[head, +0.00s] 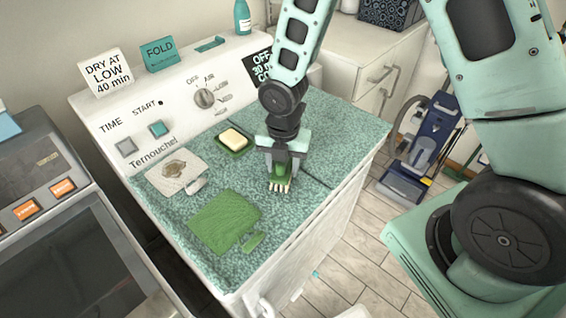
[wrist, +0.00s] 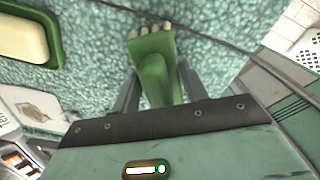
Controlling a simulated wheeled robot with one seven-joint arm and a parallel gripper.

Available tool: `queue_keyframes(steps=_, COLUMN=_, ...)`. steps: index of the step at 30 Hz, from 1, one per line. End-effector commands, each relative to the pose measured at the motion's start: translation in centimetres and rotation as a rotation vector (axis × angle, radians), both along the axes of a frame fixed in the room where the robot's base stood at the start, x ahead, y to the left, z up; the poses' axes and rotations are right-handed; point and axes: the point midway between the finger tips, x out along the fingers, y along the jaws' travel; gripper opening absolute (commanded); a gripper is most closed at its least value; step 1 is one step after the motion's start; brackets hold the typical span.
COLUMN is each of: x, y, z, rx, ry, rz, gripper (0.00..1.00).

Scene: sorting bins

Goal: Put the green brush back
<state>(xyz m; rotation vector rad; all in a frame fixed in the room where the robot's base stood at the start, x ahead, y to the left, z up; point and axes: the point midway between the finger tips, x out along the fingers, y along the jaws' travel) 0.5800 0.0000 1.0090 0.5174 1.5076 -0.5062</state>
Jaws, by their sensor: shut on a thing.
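The green brush (head: 281,172) has a green handle and pale bristles. My gripper (head: 281,158) is shut on it above the teal speckled top of the white machine, towards its right side. The bristles point down; I cannot tell whether they touch the surface. In the wrist view, the brush (wrist: 153,48) stands between the two fingers of my gripper (wrist: 158,88), its bristle end towards the top of the picture. The lower part of the handle is hidden behind the gripper body.
Soap sits on a green dish (head: 236,151) left of the brush. A green cloth (head: 222,220) and a stained pale cloth (head: 168,181) lie on the teal top (head: 325,130). A seam crosses the top near the gripper. A blue vacuum cleaner (head: 432,135) stands on the floor at right.

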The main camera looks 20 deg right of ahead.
Motion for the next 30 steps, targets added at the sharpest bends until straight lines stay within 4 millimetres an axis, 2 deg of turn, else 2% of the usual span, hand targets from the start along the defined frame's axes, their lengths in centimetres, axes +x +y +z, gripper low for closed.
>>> queue_keyframes(steps=8, x=0.0, y=0.0, z=-0.7, rx=0.001, ry=-0.001, rz=0.000, gripper=0.22)
queue_keyframes(steps=9, x=0.0, y=0.0, z=-0.6, rx=0.001, ry=-0.001, rz=0.000, gripper=0.52)
queue_keyframes(steps=11, x=0.0, y=0.0, z=-0.6, rx=0.001, ry=-0.001, rz=0.000, gripper=0.69)
queue_keyframes(steps=19, x=0.0, y=0.0, z=-0.6, rx=0.000, ry=0.000, rz=0.000, gripper=0.69)
queue_keyframes(steps=23, x=0.1, y=0.0, z=0.1, rx=0.002, ry=-0.001, rz=-0.002, gripper=0.69)
queue_keyframes(steps=26, x=0.1, y=0.0, z=1.5, rx=0.002, ry=-0.004, rz=-0.002, gripper=0.69)
queue_keyframes(steps=30, x=0.2, y=-0.1, z=4.6, rx=0.003, ry=-0.008, rz=-0.004, gripper=0.69)
